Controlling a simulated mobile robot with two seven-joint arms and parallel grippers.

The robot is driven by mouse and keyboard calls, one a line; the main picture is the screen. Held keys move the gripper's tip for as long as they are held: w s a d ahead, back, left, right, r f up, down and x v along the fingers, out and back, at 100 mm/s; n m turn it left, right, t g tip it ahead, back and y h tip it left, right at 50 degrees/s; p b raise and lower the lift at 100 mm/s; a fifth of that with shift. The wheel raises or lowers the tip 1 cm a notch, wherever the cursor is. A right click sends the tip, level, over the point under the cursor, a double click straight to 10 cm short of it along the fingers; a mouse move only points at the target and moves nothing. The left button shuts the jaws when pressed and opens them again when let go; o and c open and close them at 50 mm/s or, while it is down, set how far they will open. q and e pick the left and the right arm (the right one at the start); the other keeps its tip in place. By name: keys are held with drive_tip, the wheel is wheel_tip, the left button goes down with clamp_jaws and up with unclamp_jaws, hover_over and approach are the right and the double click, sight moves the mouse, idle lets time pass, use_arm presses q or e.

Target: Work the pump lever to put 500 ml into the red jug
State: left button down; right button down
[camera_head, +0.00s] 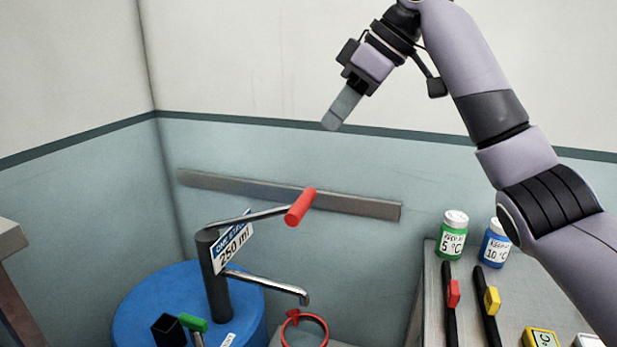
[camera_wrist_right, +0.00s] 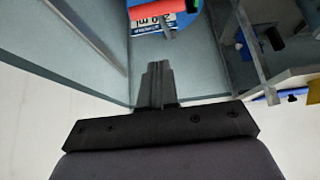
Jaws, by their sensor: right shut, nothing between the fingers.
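The pump (camera_head: 213,270) stands on a blue drum (camera_head: 150,300) at the lower left of the head view. Its lever (camera_head: 255,216) reaches right and slightly up to a red handle (camera_head: 300,206). A sign on the pump reads 250 ml (camera_head: 234,243). The spout (camera_head: 270,285) points right, its end near and above the red jug (camera_head: 303,330), whose rim shows at the bottom edge. My right gripper (camera_head: 332,121) is shut and empty, above and right of the handle, apart from it. The red handle also shows at the top of the right wrist view (camera_wrist_right: 160,9). My left gripper is out of view.
A grey bench (camera_head: 425,300) at the right holds a green jar (camera_head: 453,236), a blue jar (camera_head: 495,243), and tools with red (camera_head: 453,293) and yellow (camera_head: 491,300) parts. A grey rail (camera_head: 370,207) runs along the wall behind the lever. A green-handled item (camera_head: 194,323) is at the drum's front.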

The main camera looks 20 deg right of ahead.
drive_tip(key=shift+s, duration=0.1)
drive_tip(key=p, duration=0.1)
hover_over(308, 203)
drive_tip(key=f, duration=0.8)
drive_tip(key=shift+w+a+f, duration=0.25)
drive_tip(key=shift+a, duration=0.15)
drive_tip(key=shift+s+d+f, duration=0.1)
drive_tip(key=shift+d+f, duration=0.05)
drive_tip(key=shift+f, duration=0.45)
drive_tip(key=shift+s+d+f, duration=0.1)
drive_tip(key=shift+d+f, duration=0.05)
drive_tip(key=shift+f, duration=0.45)
drive_tip(key=shift+d+f, duration=0.1)
drive_tip(key=shift+f, duration=0.55)
